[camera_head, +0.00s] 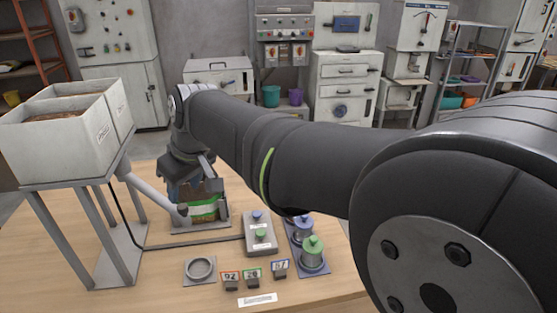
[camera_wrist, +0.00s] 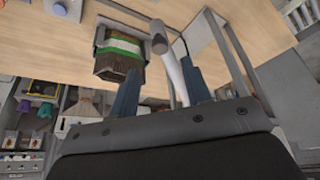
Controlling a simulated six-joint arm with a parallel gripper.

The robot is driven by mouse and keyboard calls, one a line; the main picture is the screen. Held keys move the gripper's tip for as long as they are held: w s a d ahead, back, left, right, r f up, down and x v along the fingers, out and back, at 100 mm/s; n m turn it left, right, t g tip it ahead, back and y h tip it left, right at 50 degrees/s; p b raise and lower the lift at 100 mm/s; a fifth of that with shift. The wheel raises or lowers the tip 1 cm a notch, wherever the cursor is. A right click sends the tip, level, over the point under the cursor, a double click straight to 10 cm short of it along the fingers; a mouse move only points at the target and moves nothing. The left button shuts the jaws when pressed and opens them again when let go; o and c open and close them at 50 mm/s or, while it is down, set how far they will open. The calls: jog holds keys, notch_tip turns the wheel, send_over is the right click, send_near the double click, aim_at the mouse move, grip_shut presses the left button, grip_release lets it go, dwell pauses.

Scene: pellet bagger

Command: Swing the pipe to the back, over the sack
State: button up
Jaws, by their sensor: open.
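The grey pipe (camera_head: 149,194) slopes down from the hopper to the right. Its rounded end shows just left of the sack (camera_head: 203,209), which is brown with a green and white band and stands upright on a grey base. My gripper (camera_head: 193,188) is above and close to the sack and pipe end, partly hidden by my arm. In the wrist view, my open gripper (camera_wrist: 160,67) has one finger on each side of the pipe (camera_wrist: 171,65) in the picture; contact cannot be told. The sack (camera_wrist: 120,55) shows beyond the left finger.
The hopper (camera_head: 62,138) with two filled bins stands on legs at the left. A box with blue and green buttons (camera_head: 260,236), a metal ring (camera_head: 200,269), number tags (camera_head: 253,275) and weights (camera_head: 313,252) occupy the front table. Bare wood (camera_head: 165,285) lies front left.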

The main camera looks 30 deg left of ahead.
aim_at(182, 206)
jog(key=x, duration=0.6)
jog(key=shift+a+f, duration=0.15)
jog(key=shift+f, duration=0.1)
grip_shut()
